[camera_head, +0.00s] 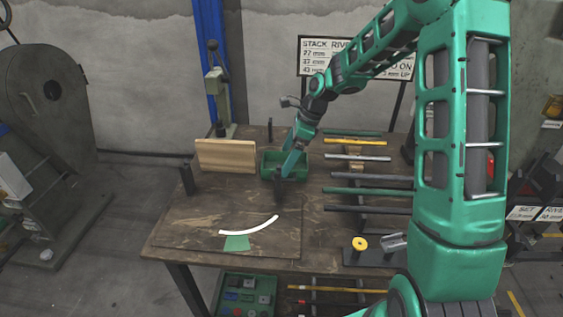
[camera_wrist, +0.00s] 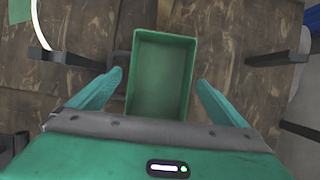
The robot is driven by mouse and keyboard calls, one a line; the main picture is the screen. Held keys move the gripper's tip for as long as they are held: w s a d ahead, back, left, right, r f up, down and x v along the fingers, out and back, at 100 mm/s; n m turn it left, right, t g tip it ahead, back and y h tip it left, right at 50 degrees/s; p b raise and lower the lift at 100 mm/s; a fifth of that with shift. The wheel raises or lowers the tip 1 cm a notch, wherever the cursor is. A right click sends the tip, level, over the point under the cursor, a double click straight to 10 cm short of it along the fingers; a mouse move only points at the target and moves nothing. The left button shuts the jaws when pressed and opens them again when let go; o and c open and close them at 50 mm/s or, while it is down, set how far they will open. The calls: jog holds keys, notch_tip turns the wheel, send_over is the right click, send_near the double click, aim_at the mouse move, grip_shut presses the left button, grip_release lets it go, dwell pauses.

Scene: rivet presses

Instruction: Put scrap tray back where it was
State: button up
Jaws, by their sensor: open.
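The scrap tray is taken to be the small green open-topped tray (camera_head: 270,158) standing on the wooden bench top, right of a wooden board. In the wrist view the tray (camera_wrist: 162,40) looks empty and sits in the middle. My gripper (camera_head: 290,172) is at the tray and partly covers it in the head view. In the wrist view my gripper (camera_wrist: 160,78) is open, with one finger on each side of the tray and gaps beside it. I cannot tell how high the fingertips are above the bench.
The bench (camera_head: 200,220) has dark upright posts. A wooden board (camera_head: 226,156) stands left of the tray. Several rods (camera_head: 365,191) lie to the right. A white arc (camera_head: 250,227) and a green patch (camera_head: 236,243) lie on the clearer front left. A crate (camera_head: 243,280) is below.

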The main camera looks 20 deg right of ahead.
jog(key=v, duration=0.8)
jog(key=shift+r, duration=0.25)
